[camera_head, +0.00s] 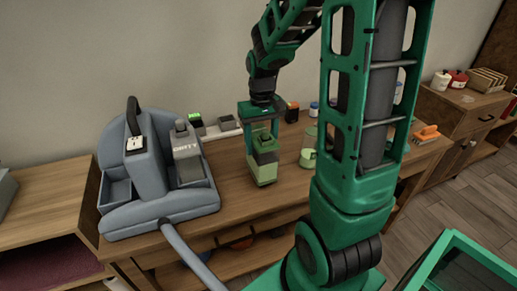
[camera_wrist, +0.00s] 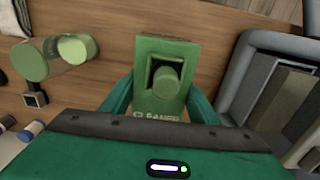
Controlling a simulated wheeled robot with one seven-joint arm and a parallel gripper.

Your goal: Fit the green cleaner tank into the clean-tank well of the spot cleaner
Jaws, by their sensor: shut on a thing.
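The green cleaner tank (camera_head: 263,170) is upright between the fingers of my gripper (camera_head: 262,135), which is shut on it. In the wrist view the tank (camera_wrist: 150,105) shows its top with a round cap in a dark square recess, and my gripper (camera_wrist: 160,108) has a finger on each side. I cannot tell whether its base touches the table. The grey-blue spot cleaner (camera_head: 147,165) stands to the left, and its side shows at the right of the wrist view (camera_wrist: 236,85). Its left well (camera_head: 117,190) looks empty. A grey tank marked "DIRTY" (camera_head: 186,152) sits on its right side.
The wooden table (camera_head: 225,190) has bare room between the cleaner and the green tank. Small items line the back, including a green-topped block (camera_head: 195,119). A grey hose (camera_head: 185,250) hangs over the front edge.

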